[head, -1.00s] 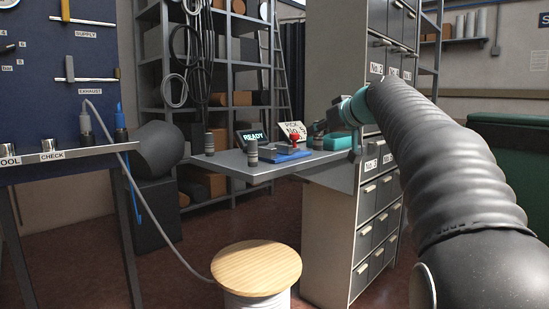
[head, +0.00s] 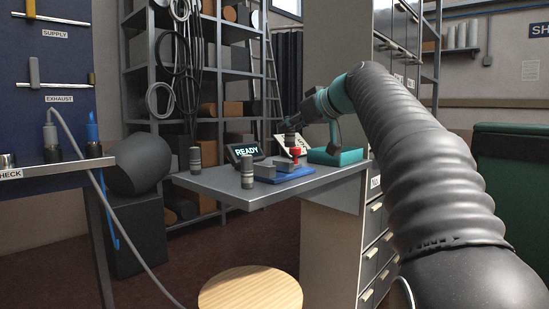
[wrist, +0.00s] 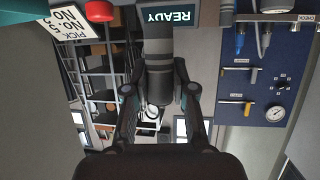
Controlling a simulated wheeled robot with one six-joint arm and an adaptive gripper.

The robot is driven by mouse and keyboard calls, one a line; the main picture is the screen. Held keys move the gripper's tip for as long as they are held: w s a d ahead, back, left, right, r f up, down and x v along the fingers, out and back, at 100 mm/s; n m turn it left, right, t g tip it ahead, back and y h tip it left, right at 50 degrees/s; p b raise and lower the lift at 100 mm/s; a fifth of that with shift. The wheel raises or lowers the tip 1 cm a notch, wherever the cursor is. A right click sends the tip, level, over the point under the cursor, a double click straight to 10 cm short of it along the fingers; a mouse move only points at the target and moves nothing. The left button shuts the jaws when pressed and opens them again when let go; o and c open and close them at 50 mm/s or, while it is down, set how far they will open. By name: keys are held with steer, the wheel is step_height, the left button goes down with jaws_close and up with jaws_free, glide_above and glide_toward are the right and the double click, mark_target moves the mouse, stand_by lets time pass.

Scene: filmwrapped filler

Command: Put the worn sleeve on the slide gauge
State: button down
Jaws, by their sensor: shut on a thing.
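My gripper (head: 291,127) is shut on a dark grey banded sleeve (wrist: 158,62), which also shows in the head view (head: 290,140). It holds the sleeve upright above the back of the grey table. Below it on the table is a blue base (head: 292,174) with a grey block and a red knob (head: 295,153), seemingly the slide gauge. In the wrist view the red knob (wrist: 99,11) is at the top left, apart from the held sleeve. Two similar grey sleeves stand on the table, one at the left (head: 195,160) and one nearer the front (head: 247,172).
A READY display (head: 245,152) stands behind the blue base, with a PICK No. 5 card (wrist: 66,20) near it. A teal box (head: 335,156) sits at the table's right, by the drawer cabinet (head: 340,225). A wooden-topped stool (head: 250,290) is in front.

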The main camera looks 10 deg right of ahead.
steer(key=w+a+f, duration=0.1)
steer(key=w, duration=0.1)
steer(key=w+a+f, duration=0.1)
steer(key=a+f, duration=0.1)
steer(key=shift+w+a+f, duration=0.15)
steer(key=shift+w+a, duration=0.05)
steer(key=shift+w, duration=0.2)
steer(key=shift+f+b, duration=0.85)
steer(key=shift+f, duration=1.05)
steer(key=shift+f, duration=0.1)
steer(key=c, duration=1)
jaws_free()
steer(key=shift+o, duration=0.2)
steer(key=shift+s+r, duration=0.1)
steer(key=shift+r, duration=0.1)
steer(key=v, duration=1.2)
